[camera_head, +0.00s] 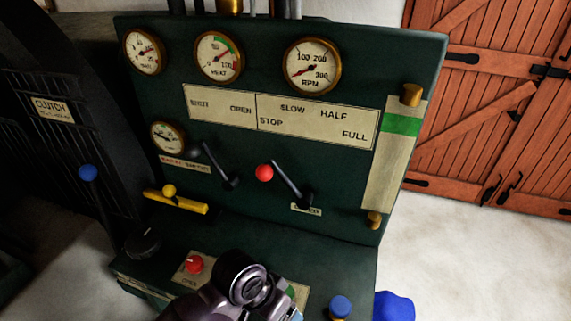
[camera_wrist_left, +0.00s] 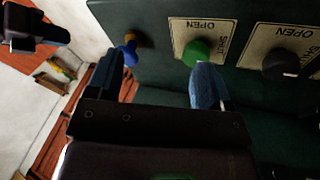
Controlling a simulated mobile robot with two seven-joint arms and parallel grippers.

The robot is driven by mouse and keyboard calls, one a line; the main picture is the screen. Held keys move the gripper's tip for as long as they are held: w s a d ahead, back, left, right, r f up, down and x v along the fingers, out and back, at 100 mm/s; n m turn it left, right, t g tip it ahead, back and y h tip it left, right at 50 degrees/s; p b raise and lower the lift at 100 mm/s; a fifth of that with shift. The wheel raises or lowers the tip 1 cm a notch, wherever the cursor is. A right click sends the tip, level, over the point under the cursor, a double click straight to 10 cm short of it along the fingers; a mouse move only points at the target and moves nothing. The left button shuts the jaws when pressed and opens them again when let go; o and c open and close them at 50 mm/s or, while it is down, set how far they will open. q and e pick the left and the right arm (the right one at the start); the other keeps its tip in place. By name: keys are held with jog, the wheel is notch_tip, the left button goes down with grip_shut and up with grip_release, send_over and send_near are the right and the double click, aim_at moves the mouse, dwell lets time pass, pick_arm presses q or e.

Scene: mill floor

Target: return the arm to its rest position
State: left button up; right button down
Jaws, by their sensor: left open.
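My left arm enters the head view at the bottom centre, over the desk of the dark green control panel (camera_head: 345,185). In the left wrist view my left gripper (camera_wrist_left: 158,72) is open, with two blue-padded fingers apart and nothing between them. A green knob (camera_wrist_left: 196,52) on an OPEN/SHUT plate shows just beyond the right-hand finger. I cannot tell whether that finger touches it. A dark part with a blue pad (camera_wrist_left: 40,28) at the top left of the wrist view may be my right gripper; its jaws cannot be made out.
The desk carries a red knob (camera_head: 194,264), a black knob (camera_head: 143,242) and a blue knob (camera_head: 340,306). Levers with a red ball (camera_head: 264,172) and a yellow ball (camera_head: 169,190) stand out from the panel. A blue-topped clutch lever (camera_head: 88,172) stands left. Floor shows right, before wooden doors (camera_head: 500,110).

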pick_arm(q)
jog(key=s+a+r+n+t+y, duration=0.1)
jog(key=s+a+n+y, duration=0.2)
jog(key=a, duration=0.6)
jog(key=s+a+n+t+y, duration=0.1)
jog(key=s+a+n, duration=0.1)
jog(key=s+a, duration=0.5)
jog(key=s+a+r+n+t+y, duration=0.1)
jog(key=s+a+n, duration=0.15)
jog(key=a, duration=0.85)
jog(key=w+f+t, duration=0.7)
jog(key=f+t, duration=0.1)
jog(key=f, duration=0.3)
jog(key=shift+w+d+m, duration=0.35)
